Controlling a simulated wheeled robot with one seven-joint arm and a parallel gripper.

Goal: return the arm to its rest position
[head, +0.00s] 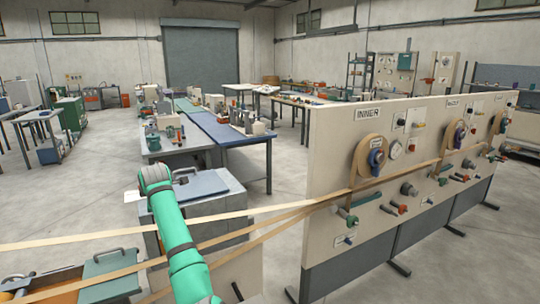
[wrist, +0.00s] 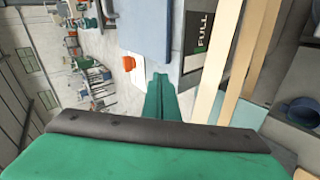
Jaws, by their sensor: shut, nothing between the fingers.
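My arm (head: 180,245) is teal green and rises from the bottom of the head view. Its upper end, a grey and white joint, stands before a grey-topped cabinet. My gripper (wrist: 159,80) shows in the wrist view as two narrow green fingers side by side, shut with nothing between them. The gripper cannot be made out in the head view.
Tan strips (head: 100,238) run across the head view past my arm to the panel marked INNER (head: 335,150). They also pass right of my gripper in the wrist view (wrist: 228,60), near a FULL label (wrist: 202,32). Open floor (head: 110,170) lies left.

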